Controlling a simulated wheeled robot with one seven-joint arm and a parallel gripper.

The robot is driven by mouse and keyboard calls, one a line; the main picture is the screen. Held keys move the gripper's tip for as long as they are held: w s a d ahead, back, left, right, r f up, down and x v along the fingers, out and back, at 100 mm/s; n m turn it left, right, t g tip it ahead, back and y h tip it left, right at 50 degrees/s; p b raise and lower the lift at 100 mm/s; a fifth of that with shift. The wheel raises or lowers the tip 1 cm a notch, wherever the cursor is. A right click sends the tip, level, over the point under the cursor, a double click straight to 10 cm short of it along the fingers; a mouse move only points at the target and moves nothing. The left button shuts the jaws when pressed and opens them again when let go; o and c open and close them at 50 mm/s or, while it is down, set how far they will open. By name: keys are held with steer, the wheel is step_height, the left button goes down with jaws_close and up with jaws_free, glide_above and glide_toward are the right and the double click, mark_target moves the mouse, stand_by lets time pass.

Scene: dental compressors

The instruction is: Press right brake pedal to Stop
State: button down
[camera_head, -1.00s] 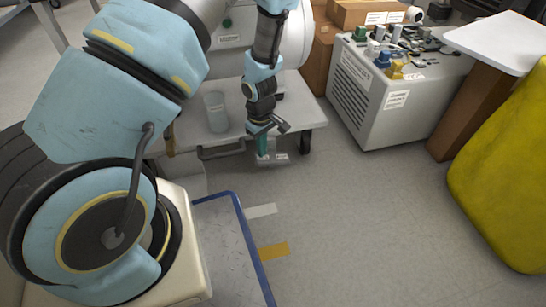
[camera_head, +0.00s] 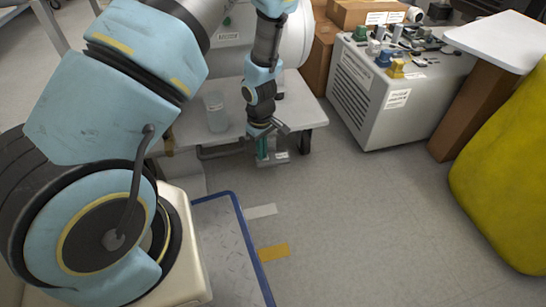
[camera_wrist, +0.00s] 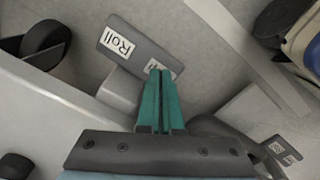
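A flat grey brake pedal with a white label (camera_head: 283,156) shows at the front edge of the wheeled cart, low over the floor. In the wrist view the pedal (camera_wrist: 130,48) has a "Roll" label on its left end. A second label at its other end is partly hidden by my fingertips, and its word cannot be read. My gripper (camera_wrist: 161,73) has its teal fingers together, with nothing seen between them. In the head view my gripper (camera_head: 262,156) points down at the pedal's left part. Whether the fingertips touch the pedal is unclear.
The cart (camera_head: 308,114) carries a large light tank and a clear cup (camera_head: 215,112). A black caster (camera_head: 305,142) stands right of the pedal. A grey cabinet (camera_head: 385,110) stands farther right. The floor in front is open, with a blue-edged mat (camera_head: 230,235) at left.

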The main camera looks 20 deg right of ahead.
steer(key=shift+f, duration=0.3)
steer(key=shift+r, duration=0.1)
step_height(320, 180, up, 7)
steer(key=p, duration=0.6)
steer(key=shift+p, duration=0.35)
steer(key=shift+s, duration=0.15)
